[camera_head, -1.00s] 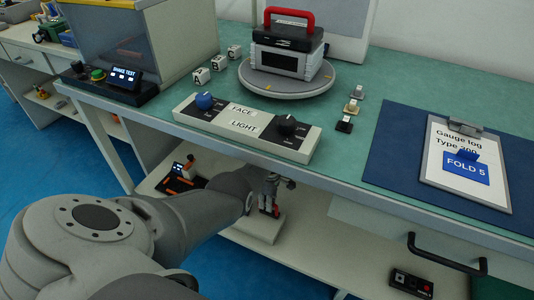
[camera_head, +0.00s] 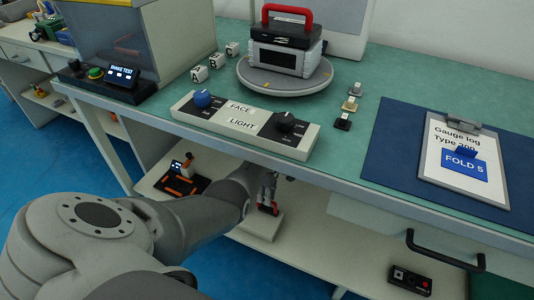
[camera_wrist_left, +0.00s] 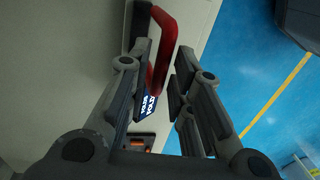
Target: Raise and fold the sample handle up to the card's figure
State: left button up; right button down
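The sample stands on the lower shelf in the head view as a pale block (camera_head: 262,226) with a red handle (camera_head: 268,209). My left gripper (camera_head: 267,190) reaches under the bench top and points down at this handle. In the left wrist view the red handle (camera_wrist_left: 164,40) lies between the two separated fingers of my left gripper (camera_wrist_left: 162,85). A small blue display reading FOLD (camera_wrist_left: 149,103) shows beside it, its number unclear. My right gripper is not in view.
On the green bench (camera_head: 390,80), a dark-topped case with a raised red handle (camera_head: 288,12) sits on a round turntable (camera_head: 285,88). A panel with knobs (camera_head: 245,125) lies along the front edge. The bench top overhangs my left gripper. A dark remote-like box (camera_head: 410,280) lies lower right.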

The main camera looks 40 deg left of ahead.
pick_arm(q)
jog(key=shift+w+a+r, duration=0.1)
jog(key=shift+w+r, duration=0.1)
jog(key=shift+r, duration=1.05)
jog(key=shift+w+r, duration=0.2)
jog(key=shift+r, duration=1.05)
